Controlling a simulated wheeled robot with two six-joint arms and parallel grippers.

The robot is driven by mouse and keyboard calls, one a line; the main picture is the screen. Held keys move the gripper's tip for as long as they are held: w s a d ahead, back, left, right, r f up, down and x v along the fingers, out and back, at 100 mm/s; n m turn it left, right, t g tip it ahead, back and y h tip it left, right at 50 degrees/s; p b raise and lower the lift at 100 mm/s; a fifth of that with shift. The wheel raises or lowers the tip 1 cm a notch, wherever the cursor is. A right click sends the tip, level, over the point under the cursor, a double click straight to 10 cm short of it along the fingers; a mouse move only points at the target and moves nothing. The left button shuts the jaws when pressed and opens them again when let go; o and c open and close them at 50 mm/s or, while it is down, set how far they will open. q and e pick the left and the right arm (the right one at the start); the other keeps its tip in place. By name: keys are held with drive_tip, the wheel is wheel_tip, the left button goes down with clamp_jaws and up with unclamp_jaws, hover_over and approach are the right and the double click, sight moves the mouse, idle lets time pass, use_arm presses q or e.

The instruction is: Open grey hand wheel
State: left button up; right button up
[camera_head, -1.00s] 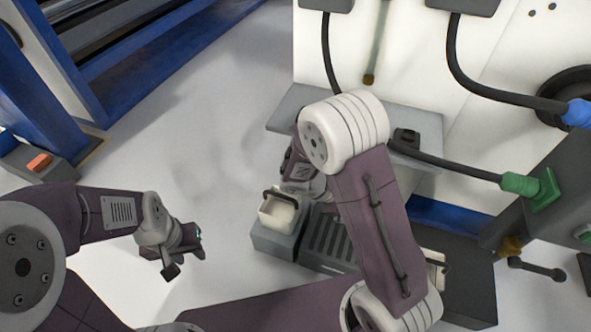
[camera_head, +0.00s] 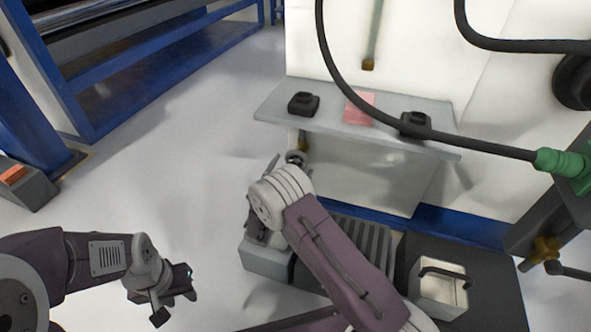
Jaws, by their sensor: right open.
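A small round grey part (camera_head: 296,157), apparently the grey hand wheel, shows under the wall shelf, just below a brass fitting (camera_head: 303,140). My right gripper (camera_head: 283,165) is open close to it, with a dark finger on its left side. The wrist hides part of the gripper, and I cannot tell whether it touches the wheel. My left gripper (camera_head: 178,300) hangs over the pale floor at lower left, far from the wheel. Its jaw opening is unclear.
A grey shelf (camera_head: 370,128) holds two black devices (camera_head: 304,103) (camera_head: 415,123) and a pink pad (camera_head: 360,107). A white handled bin (camera_head: 439,288) stands at lower right. A black hose (camera_head: 450,142) crosses the shelf's right end. A blue frame (camera_head: 160,70) stands at left; floor between is clear.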

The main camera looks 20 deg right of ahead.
sight(296, 160)
drive_tip(key=x, duration=0.1)
drive_tip(key=b+x, duration=0.1)
drive_tip(key=shift+w+d+f, duration=0.2)
drive_tip(key=shift+w, duration=0.05)
drive_tip(key=shift+w+d+r, duration=0.2)
drive_tip(key=shift+w, duration=0.15)
use_arm(q)
wheel_tip(296, 160, down, 2)
drive_tip(key=shift+f, duration=0.2)
